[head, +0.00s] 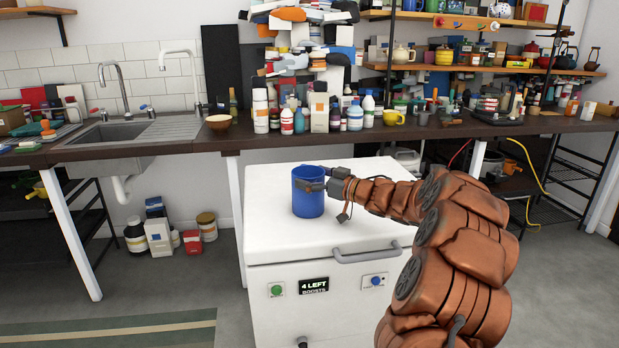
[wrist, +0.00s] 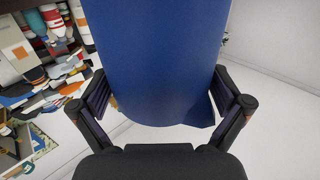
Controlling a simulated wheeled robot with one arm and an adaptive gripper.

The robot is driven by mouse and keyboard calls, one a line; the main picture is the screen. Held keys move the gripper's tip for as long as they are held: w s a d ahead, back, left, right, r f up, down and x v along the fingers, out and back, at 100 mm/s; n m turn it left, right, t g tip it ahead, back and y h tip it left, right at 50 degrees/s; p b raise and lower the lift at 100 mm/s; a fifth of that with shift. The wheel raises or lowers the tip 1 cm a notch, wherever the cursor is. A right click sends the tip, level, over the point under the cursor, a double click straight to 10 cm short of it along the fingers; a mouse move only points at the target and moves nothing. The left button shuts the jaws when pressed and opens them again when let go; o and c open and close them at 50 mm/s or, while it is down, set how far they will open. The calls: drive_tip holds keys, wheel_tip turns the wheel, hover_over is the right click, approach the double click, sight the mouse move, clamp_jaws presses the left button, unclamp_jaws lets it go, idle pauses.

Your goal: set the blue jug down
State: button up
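The blue jug (head: 308,198) is upright at the white cabinet's top (head: 350,230) in the head view. I cannot tell whether its base touches the surface. My gripper (head: 318,185) reaches it from the right, at its upper part. In the wrist view the jug (wrist: 155,60) fills the middle, and the fingers of my gripper (wrist: 165,108) lie on both sides against its wall. The jug's far side is hidden.
The cabinet top is clear around the jug. A handle (head: 367,254) sticks out at its front. Behind stands a long dark counter (head: 290,140) crowded with bottles and jars, with a sink (head: 115,132) at left.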

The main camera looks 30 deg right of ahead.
drive_tip(key=shift+r, duration=0.15)
drive_tip(key=p+v, duration=0.1)
drive_tip(key=v, duration=1.1)
idle(0.6)
